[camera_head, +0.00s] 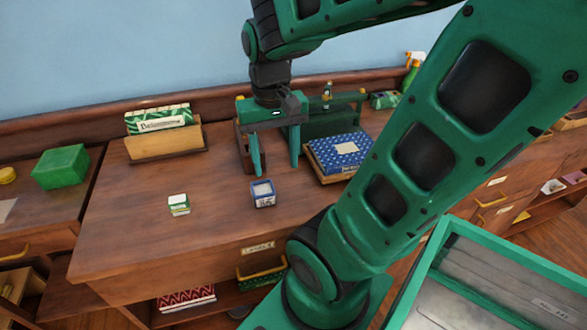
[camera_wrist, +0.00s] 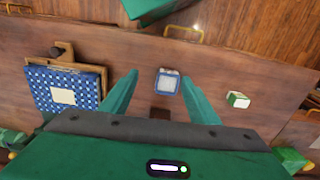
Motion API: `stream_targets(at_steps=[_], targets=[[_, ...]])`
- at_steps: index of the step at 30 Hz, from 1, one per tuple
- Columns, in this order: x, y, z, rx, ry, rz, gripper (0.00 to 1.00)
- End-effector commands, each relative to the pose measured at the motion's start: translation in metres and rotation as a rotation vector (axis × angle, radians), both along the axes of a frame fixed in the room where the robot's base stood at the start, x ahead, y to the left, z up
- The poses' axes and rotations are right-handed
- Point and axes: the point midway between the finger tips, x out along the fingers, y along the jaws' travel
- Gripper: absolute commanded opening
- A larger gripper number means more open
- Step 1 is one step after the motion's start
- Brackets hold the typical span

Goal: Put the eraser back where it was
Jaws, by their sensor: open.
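A small green-and-white block (camera_head: 179,204) lies on the wooden desk top (camera_head: 130,235), left of a small blue-and-white block (camera_head: 263,193). Either could be the eraser; I cannot tell which. My gripper (camera_head: 275,168) is open and empty, pointing down above the desk, behind the blue-and-white block in the head view. In the wrist view, the blue-and-white block (camera_wrist: 168,82) shows between the fingertips of my gripper (camera_wrist: 160,73), apart from them. The green-and-white block (camera_wrist: 238,100) lies outside the right finger.
A blue patterned box (camera_head: 338,152) on a wooden tray is right of my gripper. A wooden holder (camera_head: 165,143) with a green-and-white box stands at the back left. A green box (camera_head: 61,167) is on the left cabinet. The desk's front left is clear.

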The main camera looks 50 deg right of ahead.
Motion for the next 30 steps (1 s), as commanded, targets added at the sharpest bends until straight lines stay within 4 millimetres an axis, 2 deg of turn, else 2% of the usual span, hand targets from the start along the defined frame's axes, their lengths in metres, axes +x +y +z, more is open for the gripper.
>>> stream_targets(at_steps=[1, 3, 8, 23, 26, 29, 30], targets=[[-0.018, -0.004, -0.002, 0.009, -0.003, -0.001, 0.55], [-0.035, -0.008, -0.005, 0.018, -0.003, 0.003, 0.55], [-0.054, -0.012, -0.009, 0.031, -0.004, 0.014, 0.55], [-0.055, -0.012, -0.009, 0.031, -0.003, 0.016, 0.55], [-0.042, -0.012, -0.014, 0.032, 0.012, 0.015, 0.55], [-0.042, -0.012, -0.014, 0.031, 0.011, 0.015, 0.31], [-0.042, -0.012, -0.014, 0.031, 0.01, 0.016, 0.31]])
